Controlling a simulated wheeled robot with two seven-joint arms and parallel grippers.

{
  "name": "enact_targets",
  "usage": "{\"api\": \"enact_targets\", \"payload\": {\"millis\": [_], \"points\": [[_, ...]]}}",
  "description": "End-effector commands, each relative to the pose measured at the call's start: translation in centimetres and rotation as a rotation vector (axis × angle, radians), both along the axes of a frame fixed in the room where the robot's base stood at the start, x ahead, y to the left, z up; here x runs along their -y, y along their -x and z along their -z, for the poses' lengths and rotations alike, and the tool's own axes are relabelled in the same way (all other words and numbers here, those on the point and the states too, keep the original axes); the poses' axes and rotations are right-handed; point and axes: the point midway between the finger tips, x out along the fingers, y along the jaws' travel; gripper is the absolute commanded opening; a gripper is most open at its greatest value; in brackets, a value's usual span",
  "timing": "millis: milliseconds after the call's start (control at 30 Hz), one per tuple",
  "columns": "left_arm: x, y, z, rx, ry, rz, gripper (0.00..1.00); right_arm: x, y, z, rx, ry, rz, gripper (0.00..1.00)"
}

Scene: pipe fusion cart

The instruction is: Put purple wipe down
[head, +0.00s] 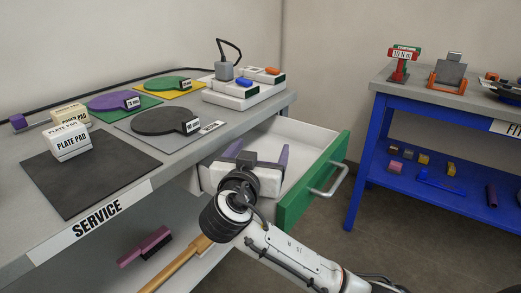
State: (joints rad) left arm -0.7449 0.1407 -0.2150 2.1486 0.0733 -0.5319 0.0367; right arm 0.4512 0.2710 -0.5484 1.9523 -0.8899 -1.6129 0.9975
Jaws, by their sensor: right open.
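My right gripper (258,154) is open over the drawer (314,137), which stands pulled out from the grey service bench. Its white and dark body covers part of the drawer's inside. A narrow purple piece (284,160) shows at the gripper's right side; I cannot tell whether it is the wipe or part of a finger. No purple wipe is clearly seen between the fingers. A small purple block (18,122) sits at the bench's far left end. My left gripper is not in view.
The bench holds a dark mat (85,185), plate pad boxes (67,141), coloured discs including a purple one (110,102), and white boxes (236,98). A pink and black item (145,246) lies on the shelf below. A blue table (365,150) stands right, across open floor.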

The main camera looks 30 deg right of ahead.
Motion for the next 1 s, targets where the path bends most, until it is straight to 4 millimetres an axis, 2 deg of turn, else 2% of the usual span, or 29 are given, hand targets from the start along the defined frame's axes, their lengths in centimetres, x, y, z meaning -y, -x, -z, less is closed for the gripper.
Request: {"api": "enact_targets", "payload": {"millis": [33,233,267,700,1000], "points": [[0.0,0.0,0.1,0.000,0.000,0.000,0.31,-0.2,0.1,1.6,-0.042,0.003,-0.004,0.77],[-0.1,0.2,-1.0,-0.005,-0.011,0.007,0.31,-0.4,0.2,-0.1,-0.041,0.003,-0.004,0.77],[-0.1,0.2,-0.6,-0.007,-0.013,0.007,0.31,-1.0,0.7,0.3,-0.041,0.000,-0.008,0.77],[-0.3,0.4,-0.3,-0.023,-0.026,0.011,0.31,-7.3,7.1,-1.7,-0.023,-0.004,-0.005,0.77],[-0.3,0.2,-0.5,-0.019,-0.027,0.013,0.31,-8.5,8.4,-2.1,-0.020,0.000,-0.003,0.77]]}}
